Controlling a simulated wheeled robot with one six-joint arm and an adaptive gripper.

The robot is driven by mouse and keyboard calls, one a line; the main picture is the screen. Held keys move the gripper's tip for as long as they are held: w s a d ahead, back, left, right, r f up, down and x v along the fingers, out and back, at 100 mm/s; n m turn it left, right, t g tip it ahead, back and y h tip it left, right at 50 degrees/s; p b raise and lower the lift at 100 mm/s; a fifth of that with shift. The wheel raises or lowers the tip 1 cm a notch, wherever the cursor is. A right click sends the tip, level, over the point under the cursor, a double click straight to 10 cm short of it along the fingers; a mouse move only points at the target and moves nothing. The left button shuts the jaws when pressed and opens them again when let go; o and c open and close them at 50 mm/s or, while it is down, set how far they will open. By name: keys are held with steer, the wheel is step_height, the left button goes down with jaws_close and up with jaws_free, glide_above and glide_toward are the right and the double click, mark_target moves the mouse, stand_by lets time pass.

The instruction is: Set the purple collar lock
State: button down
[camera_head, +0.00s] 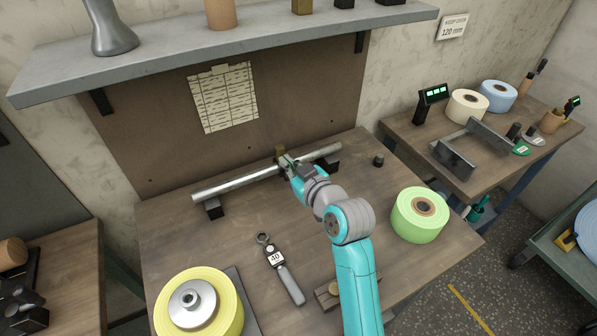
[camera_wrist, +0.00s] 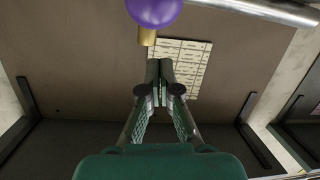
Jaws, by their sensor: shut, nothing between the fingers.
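A purple ball-shaped part (camera_wrist: 155,10) shows at the top edge of the wrist view, partly cut off, with a brass-coloured block (camera_wrist: 147,37) right below it. In the head view I see only a small brass-coloured bit (camera_head: 280,151) by the steel bar, and no purple. The steel bar (camera_head: 237,185) lies across black supports on the bench and also shows at the top right of the wrist view (camera_wrist: 268,10). My gripper (camera_head: 286,161) is at the bar's middle. Its fingers are together and empty in the wrist view (camera_wrist: 160,68), close to the brass block; contact cannot be told.
A backboard (camera_head: 150,130) and shelf (camera_head: 200,50) stand behind.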

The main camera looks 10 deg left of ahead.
steer(key=shift+s+d+f, duration=0.2)
steer(key=shift+d+f, duration=0.1)
steer(key=shift+f, duration=0.25)
steer(key=shift+s+d+f, duration=0.25)
steer(key=shift+d+f, duration=0.05)
steer(key=shift+f, duration=0.3)
steer(key=shift+s+d+f, duration=0.2)
steer(key=shift+d+f, duration=0.1)
steer(key=shift+f, duration=0.25)
steer(key=shift+s+d+f, duration=0.15)
steer(key=shift+s+f, duration=0.1)
steer(key=shift+f, duration=0.3)
steer(key=shift+s+d+f, duration=0.15)
steer(key=shift+s+f, duration=0.1)
steer(key=shift+f, duration=0.3)
steer(key=shift+s+d+f, duration=0.15)
steer(key=shift+s+f, duration=0.1)
steer(key=shift+f, duration=0.3)
steer(key=shift+s+d+f, duration=0.1)
steer(key=shift+f, duration=0.05)
steer(key=r+v, duration=0.1)
steer(key=v, duration=0.6)
steer(key=shift+r, duration=0.2)
